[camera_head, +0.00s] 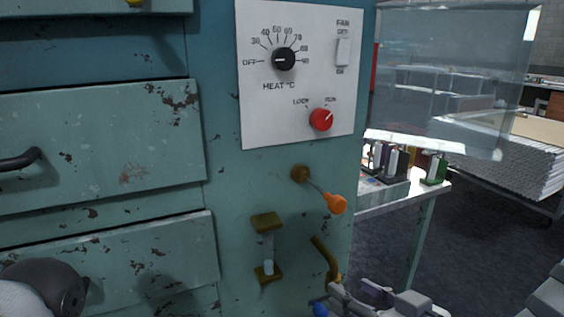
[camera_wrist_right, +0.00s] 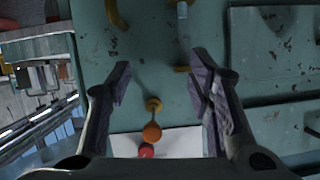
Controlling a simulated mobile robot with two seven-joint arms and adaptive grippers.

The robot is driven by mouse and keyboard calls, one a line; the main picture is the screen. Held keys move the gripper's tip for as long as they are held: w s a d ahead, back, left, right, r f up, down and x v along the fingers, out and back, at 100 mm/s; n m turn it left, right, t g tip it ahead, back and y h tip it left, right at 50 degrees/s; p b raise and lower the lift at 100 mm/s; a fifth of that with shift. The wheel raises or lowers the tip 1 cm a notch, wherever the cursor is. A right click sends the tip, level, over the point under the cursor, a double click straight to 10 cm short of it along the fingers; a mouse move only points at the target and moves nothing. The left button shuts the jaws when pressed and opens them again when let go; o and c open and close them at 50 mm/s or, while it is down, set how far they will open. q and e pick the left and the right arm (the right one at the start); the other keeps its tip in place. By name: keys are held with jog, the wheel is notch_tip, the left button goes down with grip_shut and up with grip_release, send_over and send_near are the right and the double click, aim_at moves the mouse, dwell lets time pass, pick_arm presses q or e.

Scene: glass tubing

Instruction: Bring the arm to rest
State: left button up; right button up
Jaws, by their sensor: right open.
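My right gripper (camera_head: 358,298) is at the bottom of the head view, in front of the teal cabinet (camera_head: 225,185). In the right wrist view its two dark ridged fingers (camera_wrist_right: 162,82) stand wide apart with nothing between them. Beyond the fingers is a lever with an orange knob (camera_wrist_right: 152,132), which also shows in the head view (camera_head: 335,204); its stem points down and right there. A brass hooked handle (camera_head: 325,258) is just above the gripper. Part of my left arm (camera_head: 52,284) shows at the lower left; its fingers are hidden.
A white control panel (camera_head: 262,118) carries a black heat dial (camera_head: 284,59), a fan switch (camera_head: 343,52) and a red knob (camera_head: 321,119). A brass bracket (camera_head: 267,222) juts from the cabinet. A bench (camera_head: 400,194) with small bottles stands behind to the right.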

jog(key=s+f+m+g+h, duration=0.1)
jog(key=s+f+g, duration=0.5)
jog(key=s+f, duration=0.65)
pick_arm(q)
jog(key=shift+w+r+t+p, duration=0.4)
jog(key=shift+w+r+p, duration=0.2)
jog(key=shift+w+r, duration=0.25)
pick_arm(e)
jog(key=s+d+f+m+g+h, duration=0.1)
jog(key=s+d+f+g, duration=0.1)
jog(key=s, duration=0.6)
jog(key=s+d+f+m+g+h, duration=0.1)
jog(key=s+d+f+g+h, duration=0.1)
jog(key=s+f+g, duration=0.2)
jog(key=s+d+f+g+h, duration=0.1)
jog(key=s+d+f+g, duration=0.2)
jog(key=s, duration=0.8)
jog(key=shift+s+f+m, duration=0.3)
jog(key=shift+f+m, duration=0.1)
jog(key=shift+f, duration=0.35)
jog(key=shift+d, duration=0.1)
